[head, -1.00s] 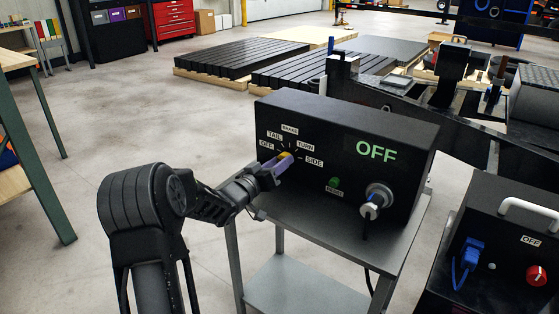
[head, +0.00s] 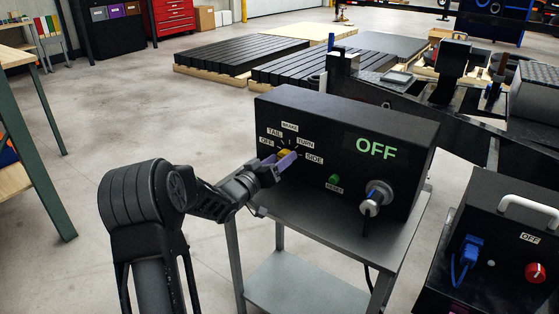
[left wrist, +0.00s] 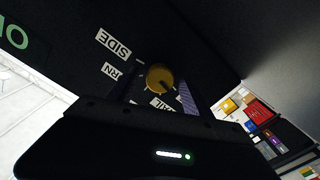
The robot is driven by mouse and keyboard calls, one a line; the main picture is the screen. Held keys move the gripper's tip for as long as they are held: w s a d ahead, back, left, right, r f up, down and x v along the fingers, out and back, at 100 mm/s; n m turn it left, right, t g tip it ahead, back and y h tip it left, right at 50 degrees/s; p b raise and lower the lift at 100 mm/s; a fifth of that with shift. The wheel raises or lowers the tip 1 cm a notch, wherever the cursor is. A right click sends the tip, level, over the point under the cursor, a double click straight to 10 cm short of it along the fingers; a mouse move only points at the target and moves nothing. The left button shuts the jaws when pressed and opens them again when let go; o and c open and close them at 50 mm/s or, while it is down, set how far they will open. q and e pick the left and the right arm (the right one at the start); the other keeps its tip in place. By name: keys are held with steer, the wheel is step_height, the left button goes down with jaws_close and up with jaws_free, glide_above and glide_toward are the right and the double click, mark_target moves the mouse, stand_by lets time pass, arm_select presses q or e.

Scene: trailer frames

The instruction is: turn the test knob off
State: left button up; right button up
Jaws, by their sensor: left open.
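The yellow test knob (head: 284,153) is on the front of the black tester box (head: 335,120), ringed by labels OFF, TAIL, BRAKE, TURN and SIDE. The display (head: 376,149) reads OFF in green. My left gripper (head: 279,160) is open at the knob, its purple fingers apart on either side of it. In the left wrist view the knob (left wrist: 158,78) shows as a round yellow face with a dark mark toward its lower right. One purple finger (left wrist: 187,98) shows beside it; the OFF label is hidden there. Contact cannot be told. My right gripper is not in view.
A green reset button (head: 334,180) and a silver connector (head: 376,197) are on the same panel. The box stands on a grey cart (head: 310,222). Another black box with a red knob (head: 536,273) stands at right. Floor left of the cart is clear.

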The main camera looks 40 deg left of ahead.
arm_select(q)
steer(key=s, duration=0.8)
steer(key=shift+d, duration=0.1)
steer(key=shift+f, duration=0.1)
stand_by(0.4)
